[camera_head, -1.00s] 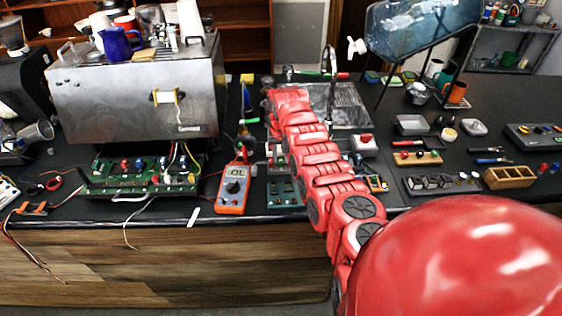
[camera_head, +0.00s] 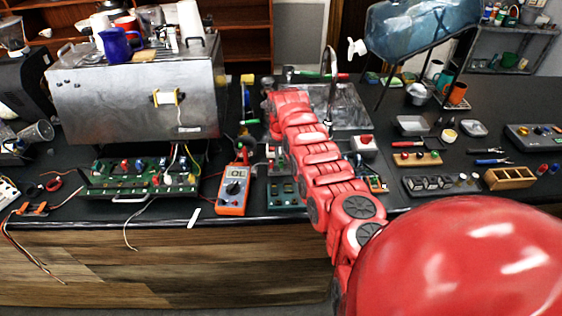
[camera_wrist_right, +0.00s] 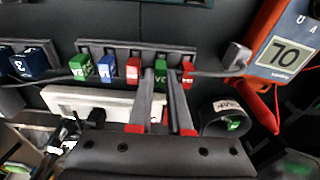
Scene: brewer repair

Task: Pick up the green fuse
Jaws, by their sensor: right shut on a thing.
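In the right wrist view, a row of coloured fuses stands in a dark holder (camera_wrist_right: 209,53). The green fuse (camera_wrist_right: 160,78) near its right end lies between the fingertips of my right gripper (camera_wrist_right: 159,73), which is shut on it. Red fuses (camera_wrist_right: 187,74) and (camera_wrist_right: 133,70) stand on either side. A blue fuse (camera_wrist_right: 106,69) and another green fuse (camera_wrist_right: 79,66) are further left. The gripped fuse still appears in line with the row; I cannot tell whether it is lifted. In the head view my red right arm hides the gripper and fuse. My left gripper is not in view.
An orange multimeter (camera_head: 233,191) stands left of my arm, near the front edge. A green circuit board (camera_head: 135,176) lies below the steel brewer (camera_head: 135,95). A white block (camera_wrist_right: 85,101) lies close to the fuse row. Trays and tools fill the right side.

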